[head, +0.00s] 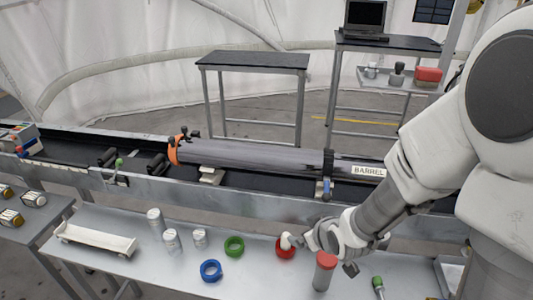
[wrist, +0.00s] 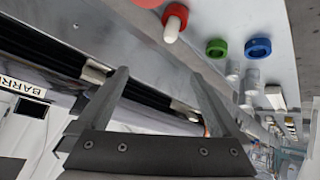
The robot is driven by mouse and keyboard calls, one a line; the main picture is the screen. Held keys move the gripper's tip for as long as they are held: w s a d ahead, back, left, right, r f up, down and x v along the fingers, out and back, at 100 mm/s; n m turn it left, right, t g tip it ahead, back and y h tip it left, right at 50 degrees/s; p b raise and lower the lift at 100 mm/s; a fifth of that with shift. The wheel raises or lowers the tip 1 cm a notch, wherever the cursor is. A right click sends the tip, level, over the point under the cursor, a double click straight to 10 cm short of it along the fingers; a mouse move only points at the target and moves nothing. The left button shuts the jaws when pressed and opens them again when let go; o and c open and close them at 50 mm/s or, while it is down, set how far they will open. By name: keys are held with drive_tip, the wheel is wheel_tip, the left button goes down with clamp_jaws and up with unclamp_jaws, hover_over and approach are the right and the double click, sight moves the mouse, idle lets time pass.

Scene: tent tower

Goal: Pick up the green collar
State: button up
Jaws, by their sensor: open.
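The green collar (head: 234,254) is a short ring lying on the grey metal bench, between the blue collar (head: 210,278) and the red collar (head: 285,254). In the wrist view the green collar (wrist: 216,55) is beyond the fingertips, toward the upper right, beside the blue collar (wrist: 257,55). My gripper (wrist: 160,78) is open, with nothing between its fingers. In the head view it is to the right of the green collar, near the red collar and apart from the green one. Nothing hides the green collar.
A white-topped piece (head: 287,240) stands at the red collar. A red-capped cylinder (head: 324,274) stands close by my gripper. White cylinders (head: 171,241) and a white tray (head: 95,240) are to the left. The long grey barrel (head: 250,156) lies in the trough behind the bench.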

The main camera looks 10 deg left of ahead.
drive_tip(key=a+f+y+b, duration=0.1)
drive_tip(key=a+f, duration=0.3)
drive_tip(key=s+a+f+t+y+b, duration=0.1)
drive_tip(key=a+f+y+b, duration=0.1)
drive_tip(key=a+f, duration=0.2)
drive_tip(key=s+a+f+n+y+b, duration=0.1)
drive_tip(key=a+f+y+b, duration=0.1)
drive_tip(key=a+f, duration=0.2)
drive_tip(key=shift+a+f+t, duration=0.15)
drive_tip(key=shift+f+t, duration=0.05)
drive_tip(key=shift+f, duration=0.4)
drive_tip(key=shift+a+f+t, duration=0.15)
drive_tip(key=shift+f+t, duration=0.05)
drive_tip(key=shift+f, duration=0.4)
drive_tip(key=b, duration=0.2)
drive_tip(key=w+b, duration=0.1)
drive_tip(key=b, duration=0.2)
drive_tip(key=shift+a+f+y, duration=0.15)
drive_tip(key=shift+a+y, duration=0.15)
drive_tip(key=b, duration=0.5)
drive_tip(key=shift+w+a+f, duration=0.2)
drive_tip(key=shift+a+f, duration=0.15)
drive_tip(key=b, duration=0.2)
approach(231, 242)
drive_tip(key=shift+w+a, duration=0.25)
drive_tip(key=shift+a, duration=0.15)
drive_tip(key=b+x, duration=0.1)
drive_tip(key=x, duration=0.4)
drive_tip(key=shift+w+d+f, duration=0.1)
drive_tip(key=shift+f, duration=0.05)
